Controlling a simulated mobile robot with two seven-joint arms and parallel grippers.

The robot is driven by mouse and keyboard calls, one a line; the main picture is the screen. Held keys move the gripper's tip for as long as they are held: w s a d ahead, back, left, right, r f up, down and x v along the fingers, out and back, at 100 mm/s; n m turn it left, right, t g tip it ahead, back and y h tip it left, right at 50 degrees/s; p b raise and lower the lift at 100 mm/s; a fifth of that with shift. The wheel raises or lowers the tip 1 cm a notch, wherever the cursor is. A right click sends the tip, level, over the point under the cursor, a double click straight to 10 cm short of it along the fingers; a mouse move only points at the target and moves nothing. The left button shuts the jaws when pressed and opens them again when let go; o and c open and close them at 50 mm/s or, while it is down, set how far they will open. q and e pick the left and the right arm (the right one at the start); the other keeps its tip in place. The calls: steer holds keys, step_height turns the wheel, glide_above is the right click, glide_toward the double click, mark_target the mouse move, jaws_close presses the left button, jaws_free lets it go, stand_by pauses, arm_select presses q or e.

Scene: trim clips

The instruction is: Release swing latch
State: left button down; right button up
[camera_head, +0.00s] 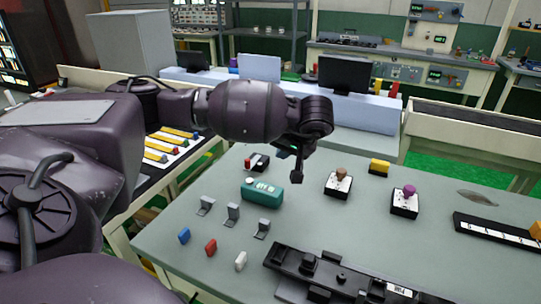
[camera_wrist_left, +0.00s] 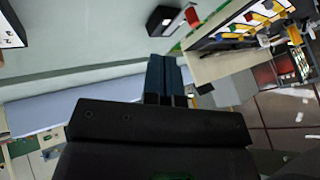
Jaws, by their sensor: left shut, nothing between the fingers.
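My left gripper (camera_head: 296,177) hangs above the grey-green table (camera_head: 330,222), fingers pointing down. In the left wrist view its two dark fingers (camera_wrist_left: 164,78) are together with nothing between them. A small black block with a red lever (camera_head: 257,162) stands at the table's far left, left of the gripper; it also shows at the top of the wrist view (camera_wrist_left: 163,20), apart from the fingertips. It looks like the swing latch, but I cannot be sure. Its catch is too small to make out. My right gripper is out of view.
A teal box (camera_head: 262,192) sits left of and nearer than the gripper. Grey brackets (camera_head: 233,212) and coloured clips (camera_head: 210,247) lie front left. Two knob switches (camera_head: 338,184) (camera_head: 404,201) stand right. A black rail (camera_head: 340,280) lies in front. The table's middle is clear.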

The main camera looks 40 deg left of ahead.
mark_target(252, 167)
arm_select(q)
steer(key=b+x, duration=0.1)
steer(key=x, duration=0.8)
steer(key=shift+s, duration=0.15)
steer(key=a, duration=0.1)
steer(key=s+a, duration=0.1)
steer(key=shift+s+a, duration=0.1)
steer(key=shift+a, duration=0.25)
steer(key=shift+s+a+p, duration=0.25)
steer(key=shift+a+p, duration=0.05)
steer(key=shift+a, duration=0.1)
steer(key=shift+a+f, duration=0.1)
